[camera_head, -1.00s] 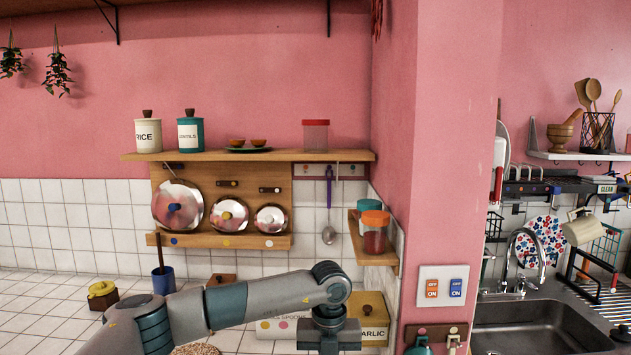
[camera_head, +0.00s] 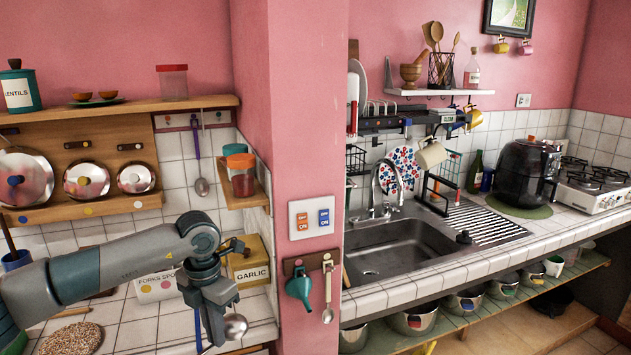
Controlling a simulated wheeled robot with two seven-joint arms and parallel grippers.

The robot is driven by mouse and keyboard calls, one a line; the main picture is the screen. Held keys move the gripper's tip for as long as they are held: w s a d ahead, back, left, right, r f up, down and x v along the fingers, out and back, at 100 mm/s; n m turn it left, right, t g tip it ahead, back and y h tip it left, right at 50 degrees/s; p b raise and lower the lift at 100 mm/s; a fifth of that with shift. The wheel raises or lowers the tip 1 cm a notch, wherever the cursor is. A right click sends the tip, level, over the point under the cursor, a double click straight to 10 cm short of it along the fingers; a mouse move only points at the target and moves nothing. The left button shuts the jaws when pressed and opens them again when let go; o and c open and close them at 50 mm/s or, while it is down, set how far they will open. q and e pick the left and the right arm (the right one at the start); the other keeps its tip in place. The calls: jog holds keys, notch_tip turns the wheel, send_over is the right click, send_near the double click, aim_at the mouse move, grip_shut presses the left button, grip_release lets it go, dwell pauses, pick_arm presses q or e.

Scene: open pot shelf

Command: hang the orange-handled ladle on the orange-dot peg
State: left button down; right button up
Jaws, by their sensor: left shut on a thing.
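My left gripper (camera_head: 212,340) points down over the white-tiled counter at the lower left. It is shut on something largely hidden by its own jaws. A round steel ladle bowl (camera_head: 235,327) shows just right of the fingers; I cannot make out an orange handle. The peg rail (camera_head: 165,121) is on the wall under the wooden shelf, above and behind the gripper. A purple-handled ladle (camera_head: 199,160) hangs from it, bowl down. The rail's dots are too small for me to tell which is orange. My right gripper is out of view.
A small side shelf (camera_head: 256,196) with lidded jars juts out right of the rail. A yellow GARLIC box (camera_head: 247,266) and a white FORKS SPOONS box (camera_head: 158,289) stand close behind the gripper. A pink pillar (camera_head: 300,110) divides this corner from the sink (camera_head: 390,250).

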pick_arm(q)
jog(key=s+m, duration=0.1)
jog(key=m, duration=0.5)
jog(key=s+m, duration=0.2)
jog(key=m, duration=0.4)
jog(key=s+r+m+b, duration=0.1)
jog(key=s+m, duration=0.1)
jog(key=m, duration=0.3)
jog(key=shift+d+m, duration=0.35)
jog(key=shift+m, duration=0.05)
jog(key=s+m, duration=0.1)
jog(key=m, duration=0.3)
jog(key=s+m, duration=0.1)
jog(key=m, duration=0.3)
jog(key=s+m, duration=0.2)
jog(key=m, duration=0.2)
jog(key=shift+r, duration=0.15)
